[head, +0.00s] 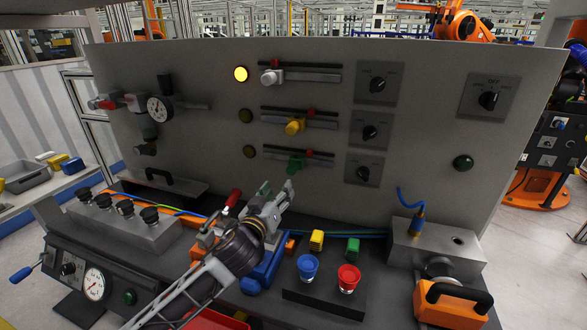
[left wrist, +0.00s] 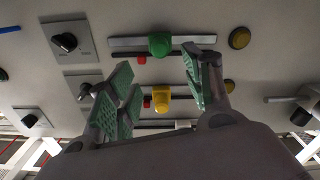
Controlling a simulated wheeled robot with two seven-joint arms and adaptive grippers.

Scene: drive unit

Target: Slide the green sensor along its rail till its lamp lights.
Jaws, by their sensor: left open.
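The green sensor (head: 296,163) sits on the lowest of three rails (head: 270,149) on the upright grey panel, left of a red marker (head: 309,153). The round lamp (head: 249,152) left of this rail is dark. In the left wrist view, which is upside down, the green sensor (left wrist: 160,44) is at the top, with its dark lamp (left wrist: 239,38) to the right. My left gripper (head: 277,190) is open and empty, just below and in front of the green sensor, apart from it. My right gripper is not in view.
Above are a yellow sensor (head: 295,126) with a dark lamp (head: 246,116) and a white sensor (head: 271,77) with a lit yellow lamp (head: 241,74). Knob plates (head: 362,170) stand right of the rails. Blue (head: 308,265) and red buttons (head: 348,277) stand on the bench below.

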